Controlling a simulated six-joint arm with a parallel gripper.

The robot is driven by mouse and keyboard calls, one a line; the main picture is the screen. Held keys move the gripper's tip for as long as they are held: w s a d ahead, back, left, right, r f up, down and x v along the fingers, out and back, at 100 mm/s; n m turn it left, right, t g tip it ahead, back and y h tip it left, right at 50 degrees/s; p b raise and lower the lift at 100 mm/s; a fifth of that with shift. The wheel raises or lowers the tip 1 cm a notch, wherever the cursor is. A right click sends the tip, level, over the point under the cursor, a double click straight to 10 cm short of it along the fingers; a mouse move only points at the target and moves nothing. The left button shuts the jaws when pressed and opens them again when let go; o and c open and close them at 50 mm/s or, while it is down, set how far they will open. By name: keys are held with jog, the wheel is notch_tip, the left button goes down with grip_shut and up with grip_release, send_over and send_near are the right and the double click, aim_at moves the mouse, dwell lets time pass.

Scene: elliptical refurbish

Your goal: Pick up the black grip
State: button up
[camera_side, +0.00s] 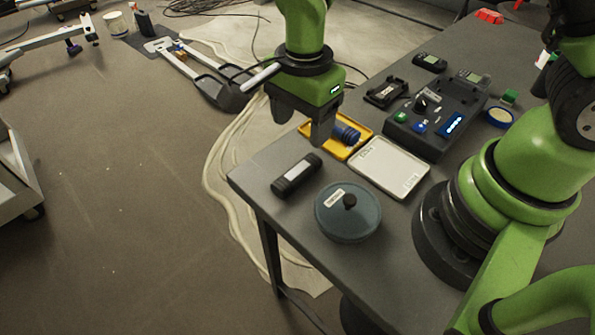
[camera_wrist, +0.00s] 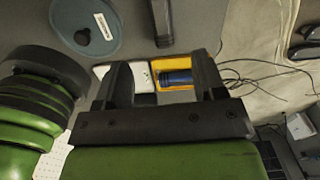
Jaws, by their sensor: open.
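The black grip (camera_side: 296,175) is a dark cylinder with a white label, lying on its side near the table's left edge. In the wrist view part of it (camera_wrist: 162,22) shows at the top, cut off by the frame edge. My gripper (camera_side: 302,124) is open and empty, above the table and beyond the grip in the side view. In the wrist view, my gripper's fingers (camera_wrist: 162,72) stand apart, with the grip ahead of them and not between them.
A yellow tray (camera_side: 359,127) holding a blue cylinder (camera_side: 347,134) lies close to my gripper. A white tray (camera_side: 388,167) and a round lidded blue-grey pot (camera_side: 348,222) stand nearby. A dark control box (camera_side: 436,120) sits farther back.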

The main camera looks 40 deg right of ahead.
send_over(297, 170)
jog(key=f, duration=0.4)
jog(key=shift+s+d+f, duration=0.2)
jog(key=shift+d+f, duration=0.05)
jog(key=shift+f, duration=0.1)
jog(key=shift+w+a+f, duration=0.1)
jog(key=shift+f, duration=1.4)
jog(key=shift+w+a+f, duration=0.1)
jog(key=shift+f, duration=1.4)
jog(key=shift+c, duration=0.2)
jog(key=c, duration=1)
